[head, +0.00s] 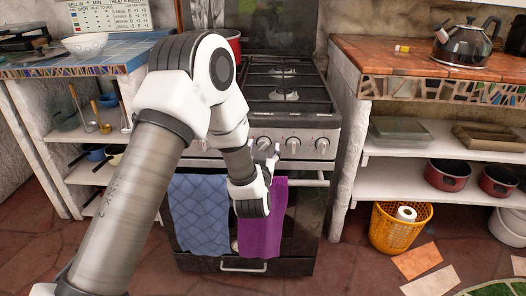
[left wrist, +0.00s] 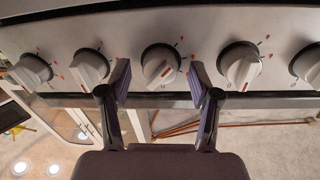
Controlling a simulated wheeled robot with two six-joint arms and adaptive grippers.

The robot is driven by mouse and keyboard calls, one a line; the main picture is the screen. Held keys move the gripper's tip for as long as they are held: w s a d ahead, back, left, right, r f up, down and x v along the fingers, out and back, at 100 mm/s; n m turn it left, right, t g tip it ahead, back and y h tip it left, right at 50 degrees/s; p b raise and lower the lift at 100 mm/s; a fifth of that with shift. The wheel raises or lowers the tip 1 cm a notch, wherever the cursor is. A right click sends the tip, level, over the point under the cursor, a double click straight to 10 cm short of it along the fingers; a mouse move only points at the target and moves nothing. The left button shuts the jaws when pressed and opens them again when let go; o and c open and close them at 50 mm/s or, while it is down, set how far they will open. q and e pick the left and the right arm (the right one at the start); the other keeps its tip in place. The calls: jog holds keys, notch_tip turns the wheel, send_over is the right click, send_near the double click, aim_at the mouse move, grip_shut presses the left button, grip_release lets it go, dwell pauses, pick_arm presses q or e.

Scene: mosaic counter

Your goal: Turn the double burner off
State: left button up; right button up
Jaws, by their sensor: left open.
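The stove (head: 300,108) has a dark top with burners (head: 284,95) and a steel front panel with a row of knobs (head: 292,145). In the left wrist view the white knobs have red marks. The middle knob (left wrist: 160,62) and the knob to its right (left wrist: 240,66) have tilted grips, as does the knob to its left (left wrist: 88,66). I cannot tell which knob belongs to the double burner. My left gripper (head: 264,153) is at the panel. In the wrist view its open fingers (left wrist: 159,78) lie either side of the middle knob, with no clear contact visible. My right gripper is out of view.
A blue towel (head: 200,215) and a purple towel (head: 262,222) hang at the oven handle (head: 308,180). A red pot (head: 234,44) stands at the stove's back left, partly hidden by my arm. A kettle (head: 462,46) stands on the right counter (head: 400,62). A yellow basket (head: 385,232) stands on the floor.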

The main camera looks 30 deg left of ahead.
pick_arm(q)
jog(key=c, duration=1.1)
jog(key=shift+c, duration=0.2)
